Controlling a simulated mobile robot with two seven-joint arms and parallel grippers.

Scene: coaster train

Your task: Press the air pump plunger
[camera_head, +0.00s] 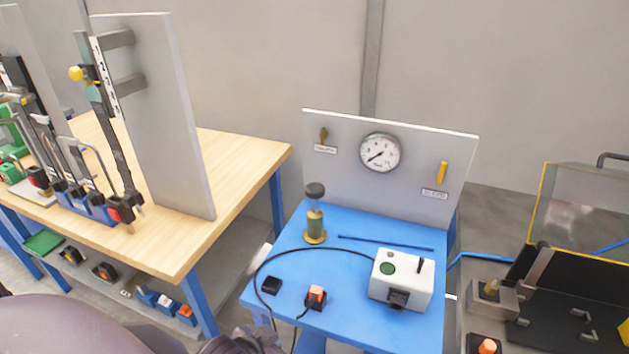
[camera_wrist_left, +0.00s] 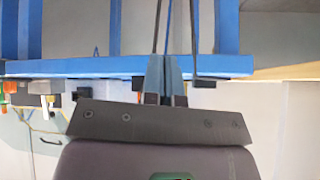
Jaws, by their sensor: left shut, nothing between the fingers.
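The air pump (camera_head: 315,223) stands upright on the blue table (camera_head: 370,228), near its left side. It has a brass-coloured body and base. Its plunger, with a dark round knob (camera_head: 315,190), sticks up out of the top. My left arm comes in along the bottom left of the head view, and its dark wrist end shows at the bottom edge, in front of and below the table. In the left wrist view my left gripper (camera_wrist_left: 165,82) is shut and empty. The pump cannot be made out there. My right gripper is not in view.
A white box (camera_head: 405,292) with a green button, an orange switch (camera_head: 317,294) and a black cable lie near the pump. A grey panel with a gauge (camera_head: 380,153) stands behind. A wooden bench (camera_head: 240,155) is left; dark equipment stands right.

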